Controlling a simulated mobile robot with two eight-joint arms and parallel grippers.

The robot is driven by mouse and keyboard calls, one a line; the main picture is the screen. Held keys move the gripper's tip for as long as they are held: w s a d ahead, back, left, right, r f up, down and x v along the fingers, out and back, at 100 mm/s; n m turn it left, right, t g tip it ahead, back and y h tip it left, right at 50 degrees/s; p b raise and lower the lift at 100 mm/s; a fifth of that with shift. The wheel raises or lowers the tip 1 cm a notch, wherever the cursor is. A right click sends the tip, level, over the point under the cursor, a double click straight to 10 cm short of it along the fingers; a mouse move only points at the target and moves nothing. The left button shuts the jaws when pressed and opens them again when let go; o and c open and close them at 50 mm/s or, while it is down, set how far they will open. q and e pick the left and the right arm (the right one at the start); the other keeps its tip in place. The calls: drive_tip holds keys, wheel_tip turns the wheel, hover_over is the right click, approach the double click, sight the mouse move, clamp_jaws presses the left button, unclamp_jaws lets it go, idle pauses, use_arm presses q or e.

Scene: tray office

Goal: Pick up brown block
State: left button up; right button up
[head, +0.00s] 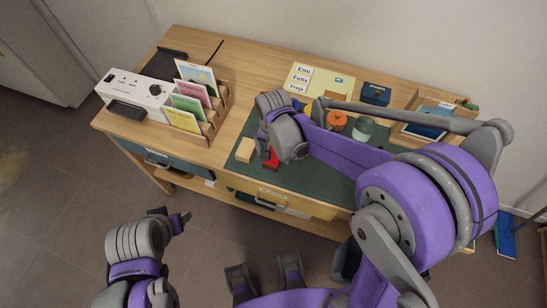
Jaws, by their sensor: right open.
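A light tan-brown block (244,154) lies at the left front part of the dark green mat (234,168) on the desk. It looks like the brown block, but its shade is pale. My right gripper (270,148) is open just right of the tan block, above the mat, its fingers mostly hidden behind my wrist. A red object (272,158) shows directly under it; I cannot tell whether they touch. My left gripper (172,217) hangs off the desk's front, over the floor, away from the block; its opening is unclear.
A wooden rack (222,97) with coloured cards and a white device (135,95) stand at the left. An orange round object (336,120) and a pale green one (363,129) sit beyond my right forearm. A wooden tray (401,138) is at the right.

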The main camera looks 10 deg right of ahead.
drive_tip(key=shift+f, duration=0.2)
drive_tip(key=c, duration=1.5)
drive_tip(key=shift+r, duration=0.1)
